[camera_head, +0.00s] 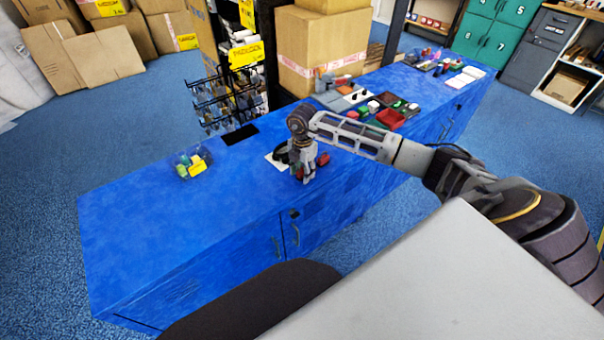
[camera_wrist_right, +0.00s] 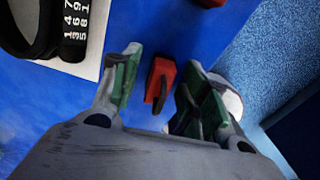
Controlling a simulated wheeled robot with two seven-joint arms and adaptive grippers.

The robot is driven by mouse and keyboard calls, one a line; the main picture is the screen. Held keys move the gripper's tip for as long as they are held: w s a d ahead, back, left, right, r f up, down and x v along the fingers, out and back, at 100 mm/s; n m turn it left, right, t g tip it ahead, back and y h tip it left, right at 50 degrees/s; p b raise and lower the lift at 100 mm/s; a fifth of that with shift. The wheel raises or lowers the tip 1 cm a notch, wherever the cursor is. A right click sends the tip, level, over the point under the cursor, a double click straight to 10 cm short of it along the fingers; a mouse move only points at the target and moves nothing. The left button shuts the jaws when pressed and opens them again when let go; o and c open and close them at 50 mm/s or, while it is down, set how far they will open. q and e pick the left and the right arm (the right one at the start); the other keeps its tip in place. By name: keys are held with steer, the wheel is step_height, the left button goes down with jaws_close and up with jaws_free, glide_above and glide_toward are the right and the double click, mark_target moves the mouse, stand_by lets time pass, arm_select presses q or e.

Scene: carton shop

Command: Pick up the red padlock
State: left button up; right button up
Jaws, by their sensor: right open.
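A small red padlock (camera_wrist_right: 161,70) with a dark shackle lies on the blue counter in the right wrist view. It sits between the two spread fingers of my right gripper (camera_wrist_right: 150,92), with a gap on either side. In the head view, my right gripper (camera_head: 304,176) points down over the counter near its front edge, and a bit of red (camera_head: 299,173) shows at its fingers. A second red thing (camera_wrist_right: 210,2) is cut off at the top of the wrist view; in the head view a red thing (camera_head: 323,159) lies right of the gripper. My left gripper is not in view.
A black combination lock (camera_wrist_right: 72,30) lies on a white card left of the fingers. Trays of small goods (camera_head: 390,118) lie to the right. The counter's left end (camera_head: 140,220) is clear.

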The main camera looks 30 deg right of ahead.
stand_by(0.4)
jaws_close()
steer(key=shift+r, duration=0.15)
steer(key=shift+r, duration=4.9)
